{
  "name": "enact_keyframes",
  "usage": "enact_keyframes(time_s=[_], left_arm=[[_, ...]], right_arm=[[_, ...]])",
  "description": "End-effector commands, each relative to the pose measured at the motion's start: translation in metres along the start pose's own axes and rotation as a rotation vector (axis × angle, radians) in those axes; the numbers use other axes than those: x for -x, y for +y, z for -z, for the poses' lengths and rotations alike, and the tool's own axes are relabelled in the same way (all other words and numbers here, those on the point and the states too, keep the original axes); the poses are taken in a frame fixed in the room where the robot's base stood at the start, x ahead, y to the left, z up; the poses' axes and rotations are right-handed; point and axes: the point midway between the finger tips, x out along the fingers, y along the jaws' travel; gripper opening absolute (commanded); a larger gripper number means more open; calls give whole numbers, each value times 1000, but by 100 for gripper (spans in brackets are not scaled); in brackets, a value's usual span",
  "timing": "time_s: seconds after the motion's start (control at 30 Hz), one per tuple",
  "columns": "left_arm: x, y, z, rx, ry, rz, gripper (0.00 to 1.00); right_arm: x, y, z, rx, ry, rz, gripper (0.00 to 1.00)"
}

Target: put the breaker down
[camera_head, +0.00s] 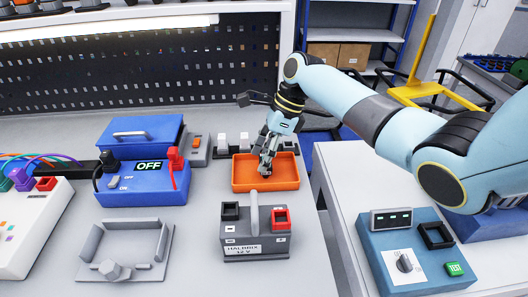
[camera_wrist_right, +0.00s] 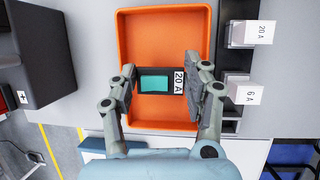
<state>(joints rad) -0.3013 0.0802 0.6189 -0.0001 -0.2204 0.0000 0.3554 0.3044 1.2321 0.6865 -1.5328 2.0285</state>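The breaker (camera_wrist_right: 154,84) is dark, with a teal face and a white 20 A label at its right end. In the right wrist view it sits between the two fingers of my right gripper (camera_wrist_right: 161,88), which appear to press on its ends. In the head view my right gripper (camera_head: 266,160) points down into the orange tray (camera_head: 265,185), and the breaker is mostly hidden by the fingers. The tray also shows in the wrist view (camera_wrist_right: 163,25). Whether the breaker touches the tray floor I cannot tell. My left gripper is not in view.
Breakers marked 20 A (camera_wrist_right: 252,34) and 6 A (camera_wrist_right: 244,94) stand beside the tray. A grey battery box (camera_head: 255,245) is in front of it; a blue OFF box (camera_head: 145,185) is left. A blue tester (camera_head: 410,262) is on the right table, across a gap.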

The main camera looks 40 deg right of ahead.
Motion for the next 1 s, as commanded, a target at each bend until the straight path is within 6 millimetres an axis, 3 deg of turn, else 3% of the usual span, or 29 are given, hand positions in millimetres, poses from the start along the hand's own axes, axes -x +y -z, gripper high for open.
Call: enact_keyframes(time_s=[0.03,0.2,0.57,1.0], left_arm=[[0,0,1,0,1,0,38],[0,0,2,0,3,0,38],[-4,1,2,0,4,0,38],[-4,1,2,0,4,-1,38]], right_arm=[[0,0,0,0,0,0,54],[0,0,0,0,0,0,72],[7,0,-3,1,0,3,72],[102,0,-4,1,1,3,72]])
